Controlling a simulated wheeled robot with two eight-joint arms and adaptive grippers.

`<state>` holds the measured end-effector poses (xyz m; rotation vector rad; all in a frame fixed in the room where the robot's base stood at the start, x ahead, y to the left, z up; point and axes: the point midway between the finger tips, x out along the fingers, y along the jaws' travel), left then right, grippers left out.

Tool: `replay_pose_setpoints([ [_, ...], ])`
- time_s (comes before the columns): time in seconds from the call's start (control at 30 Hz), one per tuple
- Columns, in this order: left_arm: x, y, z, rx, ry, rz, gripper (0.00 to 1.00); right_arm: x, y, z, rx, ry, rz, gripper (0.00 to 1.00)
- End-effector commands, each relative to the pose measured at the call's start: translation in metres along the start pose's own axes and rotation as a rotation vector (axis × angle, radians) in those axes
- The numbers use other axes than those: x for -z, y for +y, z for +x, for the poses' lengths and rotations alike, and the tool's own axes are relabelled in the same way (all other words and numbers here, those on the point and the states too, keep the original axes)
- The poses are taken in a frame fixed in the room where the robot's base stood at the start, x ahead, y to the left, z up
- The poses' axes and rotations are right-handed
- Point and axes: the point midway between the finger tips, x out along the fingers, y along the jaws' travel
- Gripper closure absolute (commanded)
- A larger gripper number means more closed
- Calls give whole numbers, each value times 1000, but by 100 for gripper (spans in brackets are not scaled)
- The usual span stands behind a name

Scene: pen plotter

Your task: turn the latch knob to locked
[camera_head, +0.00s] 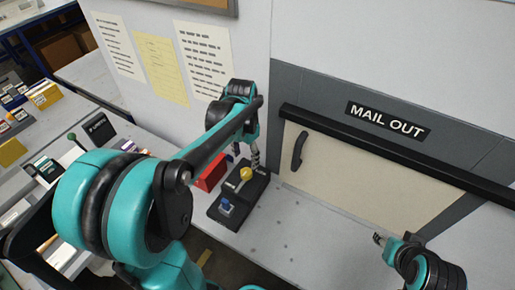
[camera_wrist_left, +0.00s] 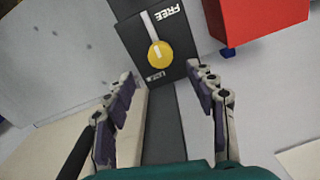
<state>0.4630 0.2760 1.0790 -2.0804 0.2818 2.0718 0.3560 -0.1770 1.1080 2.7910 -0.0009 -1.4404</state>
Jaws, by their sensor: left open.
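The latch knob (camera_head: 246,173) is yellow and sits on a black panel (camera_head: 217,212) on the counter. In the left wrist view the knob (camera_wrist_left: 161,55) is round, with a pale bar running from it toward the edge by the word FREE. A small white label at the knob's near side is too small to read surely. My left gripper (camera_head: 255,160) reaches down over the panel from behind the knob. In the left wrist view its fingers (camera_wrist_left: 160,80) are open and empty, apart from the knob. My right gripper (camera_head: 380,238) is at the lower right, away from the panel.
A cream MAIL OUT door (camera_head: 365,180) with a dark handle (camera_head: 299,150) is at the right. The counter between panel and right arm is clear.

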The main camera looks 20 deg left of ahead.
Motion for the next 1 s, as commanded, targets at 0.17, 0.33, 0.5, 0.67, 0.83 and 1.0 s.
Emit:
replay_pose_setpoints([
  [0.17,1,-2,16,-5,-9,5,44,-3,0,4,0,0,0,59],
  [0.33,1,-2,46,-4,-7,4,44,-8,0,11,0,0,0,59],
  [0.5,1,-2,69,-4,-7,4,44,-12,0,17,0,0,0,59],
  [0.67,1,-2,78,-3,-7,4,44,-13,0,18,0,0,0,59],
  [0.83,1,-2,79,-3,-6,4,44,-13,0,18,0,0,0,59],
  [1.0,1,-2,79,-3,-6,4,65,-13,0,18,0,0,0,59],
])
